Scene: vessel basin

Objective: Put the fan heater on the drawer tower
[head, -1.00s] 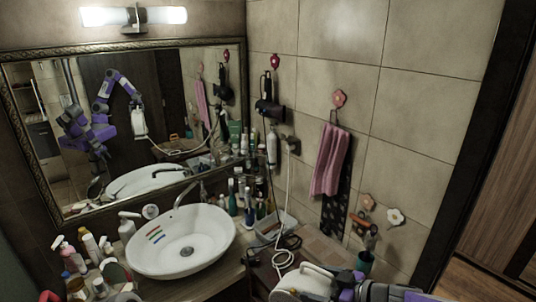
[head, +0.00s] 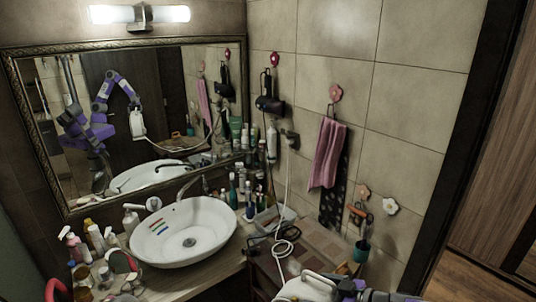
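The white fan heater (head: 302,291) is at the bottom edge, partly cut off, with its handle towards the right. My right gripper (head: 340,285), grey and purple, is at the handle and appears shut on it; its fingertips are hard to see. The mirror also shows a purple arm holding the white heater up in the air. The brown top, apparently of the drawer tower (head: 322,248), lies behind the heater in the corner by the wall. The heater hides its near part. My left gripper is not directly in view.
A white cord (head: 285,205) hangs from the wall socket and coils by the tower top. The white basin (head: 185,238) and several bottles stand left of it.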

